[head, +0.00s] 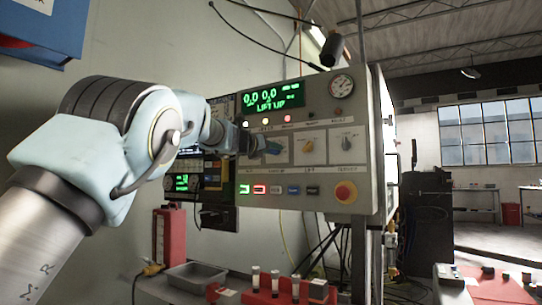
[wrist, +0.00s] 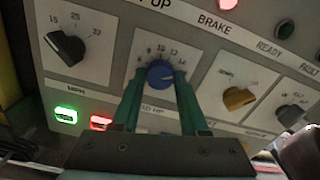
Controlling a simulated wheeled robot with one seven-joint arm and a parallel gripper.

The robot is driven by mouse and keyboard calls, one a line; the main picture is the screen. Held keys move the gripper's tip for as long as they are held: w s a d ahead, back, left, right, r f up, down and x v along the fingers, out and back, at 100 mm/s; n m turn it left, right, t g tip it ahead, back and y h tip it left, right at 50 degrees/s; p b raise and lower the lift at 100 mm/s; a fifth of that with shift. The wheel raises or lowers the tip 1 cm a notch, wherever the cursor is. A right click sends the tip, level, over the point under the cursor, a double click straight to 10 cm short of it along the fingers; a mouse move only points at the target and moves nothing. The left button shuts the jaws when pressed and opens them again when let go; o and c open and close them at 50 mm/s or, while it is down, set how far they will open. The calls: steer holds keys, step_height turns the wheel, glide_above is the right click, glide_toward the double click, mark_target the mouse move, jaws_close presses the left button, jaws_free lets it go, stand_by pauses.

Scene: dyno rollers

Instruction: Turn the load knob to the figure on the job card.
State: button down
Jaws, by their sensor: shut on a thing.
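The blue load knob (wrist: 160,76) sits on a white plate marked with figures from about 6 to 14, with part of an "HP" label below. My gripper (wrist: 158,82) is shut on it, one green finger on each side. Its pointer mark is too small to read. In the head view my gripper (head: 262,147) reaches the face of the grey control panel (head: 362,110), and the knob is mostly hidden behind it. The green display (head: 271,98) reads "LIFT UP" with zeros above. I cannot make out a job card in either view.
A black knob (wrist: 66,46) is left of the load knob; a yellow knob (wrist: 238,98) and a dark knob (wrist: 290,115) are right. Lit buttons (wrist: 101,122) sit below. A red emergency stop (head: 346,192) is at the panel's lower right. A grey tray (head: 194,277) stands below.

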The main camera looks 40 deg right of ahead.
steer(key=shift+f+m+b, duration=0.1)
steer(key=shift+m+b, duration=0.45)
steer(key=shift+m, duration=0.65)
steer(key=shift+c, duration=2.2)
jaws_free()
steer(key=b+v, duration=0.3)
steer(key=v, duration=0.7)
steer(key=shift+a+b, duration=0.35)
steer(key=shift+b, duration=0.05)
